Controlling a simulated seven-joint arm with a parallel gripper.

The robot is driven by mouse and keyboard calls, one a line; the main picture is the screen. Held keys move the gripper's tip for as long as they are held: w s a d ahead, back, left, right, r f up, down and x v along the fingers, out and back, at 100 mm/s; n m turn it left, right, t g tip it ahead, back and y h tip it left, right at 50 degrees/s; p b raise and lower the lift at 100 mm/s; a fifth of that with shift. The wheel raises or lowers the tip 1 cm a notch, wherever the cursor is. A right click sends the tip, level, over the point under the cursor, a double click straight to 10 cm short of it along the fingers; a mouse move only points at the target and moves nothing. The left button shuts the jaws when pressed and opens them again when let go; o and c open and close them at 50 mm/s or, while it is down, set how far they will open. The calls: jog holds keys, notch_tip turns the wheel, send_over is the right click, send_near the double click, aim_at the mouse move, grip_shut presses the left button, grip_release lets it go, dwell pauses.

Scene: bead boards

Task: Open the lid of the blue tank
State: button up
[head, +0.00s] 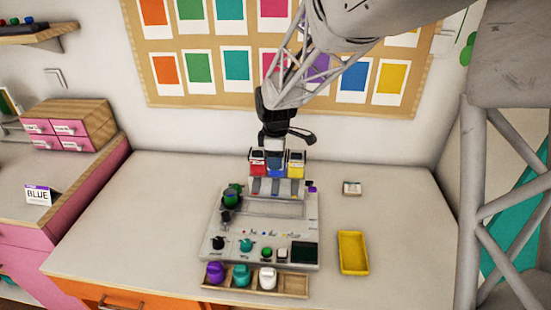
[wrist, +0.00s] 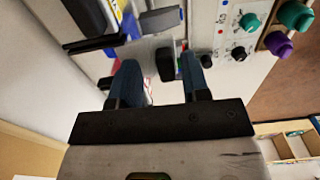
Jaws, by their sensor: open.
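The blue tank (head: 277,170) stands between a red tank (head: 258,168) and a yellow tank (head: 296,170) at the back of the grey-white machine (head: 222,247). Its top is small and partly shadowed in the head view, so I cannot tell how its lid sits. My gripper (head: 277,145) is right above and behind the tanks in the head view. In the wrist view my gripper (wrist: 160,75) has its two blue-grey fingers apart, with nothing clearly held between them. Dark parts and a small red patch show beyond the fingertips.
A wooden rack (head: 254,290) with purple, teal and white pieces lies in front of the machine. A yellow tray (head: 353,262) and a small pale box (head: 352,188) lie to the right. A "BLUE" sign (head: 38,195) stands at left.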

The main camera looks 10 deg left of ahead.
jog(key=shift+r, duration=3.9)
jog(key=shift+s+d+r, duration=0.2)
jog(key=shift+s+d, duration=0.1)
jog(key=shift+d, duration=0.15)
jog(key=s+d+r+m+t, duration=0.1)
jog(key=s+d+r+m, duration=0.25)
jog(key=s+d, duration=0.4)
jog(key=s+d+r+m, duration=0.2)
jog(key=s+d+m, duration=0.3)
jog(key=s+d, duration=0.25)
jog(key=s+d+f+m, duration=0.1)
jog(key=s+d+m, duration=0.4)
jog(key=s, duration=0.4)
jog(key=s+d+f+m+t, duration=0.1)
jog(key=s+d+m, duration=0.3)
jog(key=s, duration=0.5)
jog(key=shift+s+d+m+t, duration=0.3)
jog(key=shift+s+d+m, duration=0.05)
jog(key=shift+c, duration=0.3)
